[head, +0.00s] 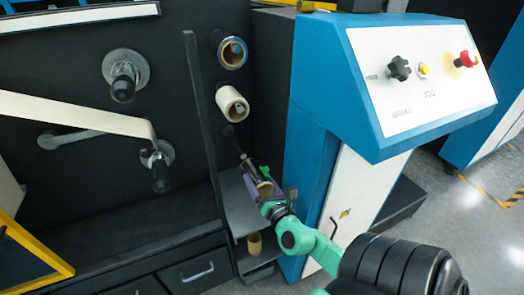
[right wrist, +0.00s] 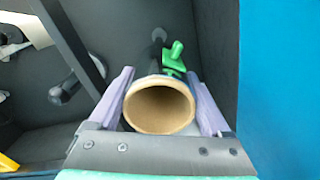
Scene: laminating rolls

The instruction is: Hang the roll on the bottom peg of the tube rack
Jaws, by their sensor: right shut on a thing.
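My right gripper (head: 264,187) is shut on a roll with a tan cardboard core (head: 265,188). In the right wrist view the roll's round open end (right wrist: 159,106) sits between the two pale purple fingers (right wrist: 160,103), with a thin blue outer edge. The bottom peg (head: 230,133) of the tube rack is a dark rod beyond the held roll. It shows in the right wrist view (right wrist: 158,36) past the roll's upper edge. The roll and peg look apart, though the roll hides part of the view. My left gripper is not in view.
A blue-rimmed roll (head: 231,50) and a cream roll (head: 232,103) hang on the upper pegs. A dark upright plate (head: 203,120) stands left of them, and the blue machine cabinet (head: 312,150) is close on the right. Another tan roll (head: 254,243) stands on the lower shelf.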

